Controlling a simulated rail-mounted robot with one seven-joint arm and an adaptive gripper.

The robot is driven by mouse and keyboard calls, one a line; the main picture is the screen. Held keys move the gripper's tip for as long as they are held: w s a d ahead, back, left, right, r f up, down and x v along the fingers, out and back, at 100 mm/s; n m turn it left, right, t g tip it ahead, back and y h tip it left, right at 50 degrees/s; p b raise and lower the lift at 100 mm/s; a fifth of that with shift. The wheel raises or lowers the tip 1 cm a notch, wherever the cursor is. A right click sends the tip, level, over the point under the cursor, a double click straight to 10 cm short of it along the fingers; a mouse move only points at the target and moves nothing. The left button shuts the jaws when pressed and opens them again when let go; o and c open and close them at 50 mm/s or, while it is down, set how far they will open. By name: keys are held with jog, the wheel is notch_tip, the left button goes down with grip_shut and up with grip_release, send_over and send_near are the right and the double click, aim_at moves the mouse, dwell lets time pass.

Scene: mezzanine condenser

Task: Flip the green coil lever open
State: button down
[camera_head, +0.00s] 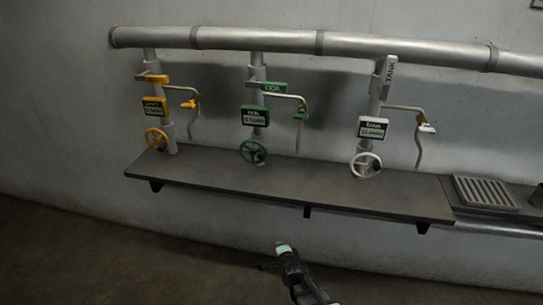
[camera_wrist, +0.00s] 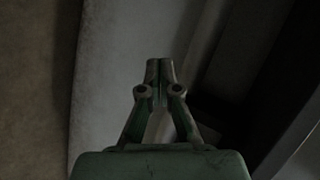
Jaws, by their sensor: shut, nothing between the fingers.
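The green coil lever (camera_head: 273,87) is a short green bar with lettering, sticking out to the right from the top of the middle standpipe. It lies about horizontal, across the pipe. Below it on the same pipe are a green-framed label (camera_head: 255,116) and a green handwheel (camera_head: 253,151). My gripper (camera_head: 281,247) is low in front of the shelf, well below and apart from the lever. In the wrist view my gripper (camera_wrist: 160,68) has its fingertips together with nothing between them. The lever does not show in the wrist view.
A yellow-fitted standpipe (camera_head: 154,106) stands to the left and a white-fitted one (camera_head: 371,128) to the right, its white lever (camera_head: 390,69) upright. Thin curved spouts hang between them. A dark shelf (camera_head: 300,189) runs below, with a grate (camera_head: 486,193) at right. A thick pipe (camera_head: 260,41) runs above.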

aim_at(266, 86)
jog(key=w+a+r+m+t+y, duration=0.1)
jog(key=w+a+r+m+t, duration=0.1)
jog(key=r, duration=0.5)
jog(key=w+a+r+m+t, duration=0.2)
jog(key=a+r, duration=0.2)
jog(key=r, duration=0.2)
jog(key=w+a+r+m+t+y, duration=0.1)
jog(key=w+a+r+m+t, duration=0.1)
jog(key=r, duration=0.5)
jog(key=shift+w+a+r+t+y+p, duration=0.3)
jog(key=shift+w+a+t, duration=0.05)
jog(key=shift+a+t, duration=0.25)
jog(key=d+r+m+t+h+b, duration=0.1)
jog(key=r+m+t+h, duration=0.3)
jog(key=r+m, duration=0.5)
jog(key=w+d+r+m+t+h+b, duration=0.1)
jog(key=d+r+m+t+h+b, duration=0.1)
jog(key=r+m, duration=0.7)
notch_tip(266, 86, up, 4)
jog(key=d+t+h, duration=0.1)
jog(key=t+h, duration=0.1)
jog(key=h, duration=0.1)
jog(key=shift+w+d+r+m+h, duration=0.2)
jog(key=shift+w+d+m+h, duration=0.1)
jog(key=shift+h, duration=0.1)
jog(key=w+r+p, duration=0.5)
jog(key=w+r, duration=0.2)
jog(key=r, duration=0.4)
jog(key=shift+d+p, duration=0.35)
jog(key=shift+d, duration=0.1)
